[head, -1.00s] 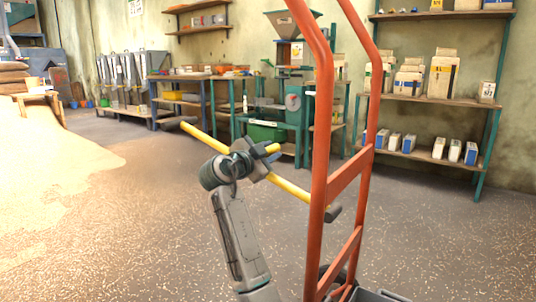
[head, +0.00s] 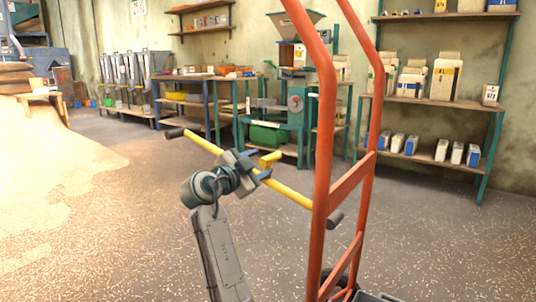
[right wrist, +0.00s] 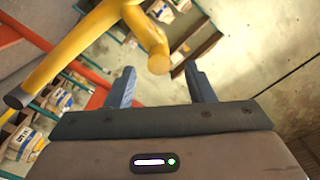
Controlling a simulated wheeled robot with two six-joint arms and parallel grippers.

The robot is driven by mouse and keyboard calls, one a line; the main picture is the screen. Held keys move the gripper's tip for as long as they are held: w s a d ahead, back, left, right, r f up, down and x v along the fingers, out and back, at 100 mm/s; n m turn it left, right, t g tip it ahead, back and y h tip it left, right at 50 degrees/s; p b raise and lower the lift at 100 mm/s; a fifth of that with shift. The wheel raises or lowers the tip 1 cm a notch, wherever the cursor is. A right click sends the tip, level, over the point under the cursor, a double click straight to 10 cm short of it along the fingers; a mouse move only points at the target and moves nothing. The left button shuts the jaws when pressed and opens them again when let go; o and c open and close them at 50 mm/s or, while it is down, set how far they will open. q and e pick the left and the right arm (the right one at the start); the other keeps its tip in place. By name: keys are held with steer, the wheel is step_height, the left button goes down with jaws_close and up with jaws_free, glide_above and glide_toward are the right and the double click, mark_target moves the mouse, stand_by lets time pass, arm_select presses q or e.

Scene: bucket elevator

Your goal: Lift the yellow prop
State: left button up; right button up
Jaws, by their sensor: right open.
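The yellow prop (head: 287,193) is a slanted bar with dark ends and a short yellow stub (head: 270,158) near its middle. It runs from upper left to lower right, and its right part passes behind the red upright frame. My right gripper (head: 257,167) is at the middle of the bar, beside the stub, and overlaps part of the bar. In the right wrist view, my right gripper (right wrist: 161,85) is open, and the rounded end of a yellow piece of the prop (right wrist: 157,60) shows between and just beyond the fingertips. My left gripper is not in view.
The red upright frame (head: 324,140) stands close on the right of my right gripper. Shelves with boxes (head: 430,97) and a teal machine with a hopper (head: 296,100) stand along the back wall. A grain pile (head: 40,190) covers the left floor. The middle floor is clear.

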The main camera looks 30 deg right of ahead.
steer(key=p+v, duration=0.1)
steer(key=v, duration=0.3)
steer(key=shift+s+a, duration=0.1)
steer(key=shift+a, duration=0.2)
